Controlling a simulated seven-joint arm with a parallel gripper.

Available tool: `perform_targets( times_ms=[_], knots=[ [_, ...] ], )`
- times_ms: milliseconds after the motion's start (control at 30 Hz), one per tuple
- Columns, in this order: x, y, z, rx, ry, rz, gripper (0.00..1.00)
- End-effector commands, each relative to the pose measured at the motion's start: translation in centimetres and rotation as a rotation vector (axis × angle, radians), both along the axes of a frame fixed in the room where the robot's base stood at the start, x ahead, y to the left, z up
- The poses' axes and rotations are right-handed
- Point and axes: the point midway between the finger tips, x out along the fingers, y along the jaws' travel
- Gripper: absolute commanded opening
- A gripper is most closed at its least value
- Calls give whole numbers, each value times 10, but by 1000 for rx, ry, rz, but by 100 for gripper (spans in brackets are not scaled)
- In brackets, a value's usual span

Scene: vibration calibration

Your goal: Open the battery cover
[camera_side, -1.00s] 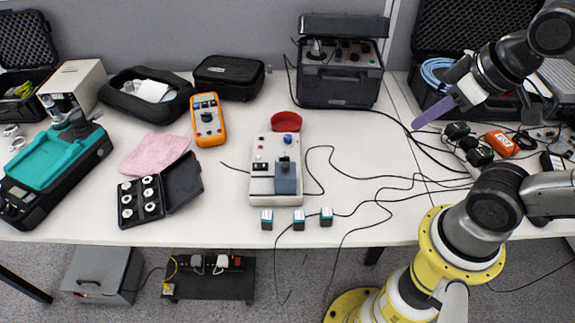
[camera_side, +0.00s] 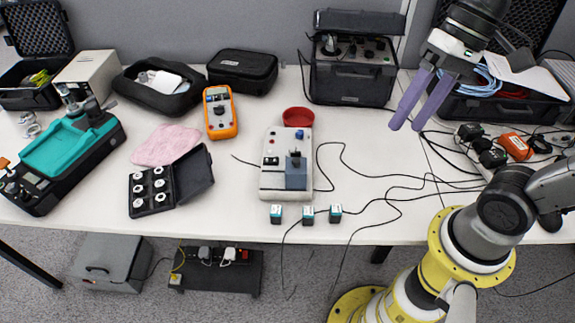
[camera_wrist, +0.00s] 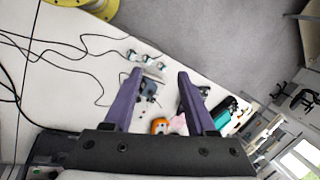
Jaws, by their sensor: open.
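A white box-shaped device (camera_side: 272,150) stands mid-table in the side view, with knobs and switches on its upper part. A grey-blue panel (camera_side: 296,179) covers its lower right part and looks flat and closed; I cannot tell for certain that it is the battery cover. The panel also shows small between my fingers in the wrist view (camera_wrist: 149,88). My gripper (camera_side: 409,123), with two purple fingers, is open and empty, well above the table and to the right of the device. In the wrist view its fingertips (camera_wrist: 160,75) are apart.
Black cables (camera_side: 400,181) run across the table to the right. An orange multimeter (camera_side: 221,113) and an open black case (camera_side: 170,184) lie left.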

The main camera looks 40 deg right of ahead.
Motion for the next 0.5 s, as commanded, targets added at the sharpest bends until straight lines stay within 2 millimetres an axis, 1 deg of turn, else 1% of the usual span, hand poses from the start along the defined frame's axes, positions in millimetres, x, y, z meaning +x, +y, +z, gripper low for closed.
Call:
perform_targets(
  times_ms=[33,100,267,367,500],
  knots=[
    [12,4,0,47,67,-25,57],
    [29,11,1,118,157,-60,57],
    [71,20,-3,279,351,-140,57],
    [99,20,-11,378,462,-190,57],
    [139,13,-30,514,608,-263,57]
  ],
)
